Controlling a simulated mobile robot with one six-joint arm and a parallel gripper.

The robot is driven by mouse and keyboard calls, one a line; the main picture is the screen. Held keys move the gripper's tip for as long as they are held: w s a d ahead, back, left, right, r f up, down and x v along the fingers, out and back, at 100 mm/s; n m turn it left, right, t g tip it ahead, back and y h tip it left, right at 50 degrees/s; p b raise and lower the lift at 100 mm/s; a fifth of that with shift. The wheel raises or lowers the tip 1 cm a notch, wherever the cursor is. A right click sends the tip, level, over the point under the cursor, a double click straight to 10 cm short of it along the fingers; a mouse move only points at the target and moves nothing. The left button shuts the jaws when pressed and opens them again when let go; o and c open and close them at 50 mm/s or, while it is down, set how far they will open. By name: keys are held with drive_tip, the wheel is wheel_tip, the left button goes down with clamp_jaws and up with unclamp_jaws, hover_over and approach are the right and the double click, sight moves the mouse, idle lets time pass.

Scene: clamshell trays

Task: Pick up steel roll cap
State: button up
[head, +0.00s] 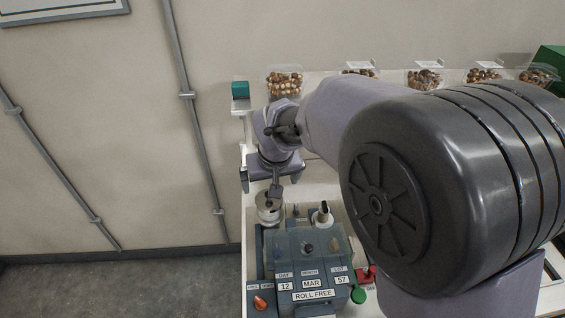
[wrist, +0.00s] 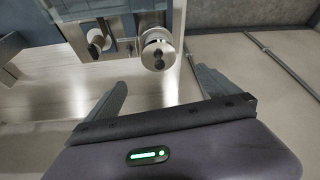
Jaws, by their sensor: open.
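The steel roll cap (wrist: 158,50) is a round, shiny metal disc with a dark-edged centre hub. In the wrist view it is ahead of the gap between my fingers. In the head view the round steel part (head: 268,210) is at the left end of the blue-grey machine. My gripper (wrist: 162,88) is open with nothing between its fingers. In the head view my gripper (head: 274,182) is over or just behind the steel part, and partly hides that area. I cannot tell the exact gap between them.
The blue-grey date coder (head: 308,250) has a white-and-black knob (head: 322,214) on its far side. Clamshell trays of nuts (head: 285,82) line the back. My arm hides the right side.

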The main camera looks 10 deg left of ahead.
hover_over(270, 202)
drive_tip(key=s, duration=0.1)
wheel_tip(270, 202, down, 5)
drive_tip(key=shift+s+d+b, duration=0.15)
drive_tip(key=shift+b, duration=0.25)
drive_tip(key=x, duration=0.1)
drive_tip(key=b+x, duration=0.1)
drive_tip(key=x, duration=0.3)
drive_tip(key=shift+s+d+f, duration=0.2)
drive_tip(key=shift+s+d, duration=0.1)
drive_tip(key=shift+s, duration=0.05)
drive_tip(key=shift+w+f, duration=0.15)
drive_tip(key=shift+f, duration=0.05)
drive_tip(key=shift+r, duration=0.15)
drive_tip(key=shift+c, duration=0.9)
drive_tip(key=c, duration=1.3)
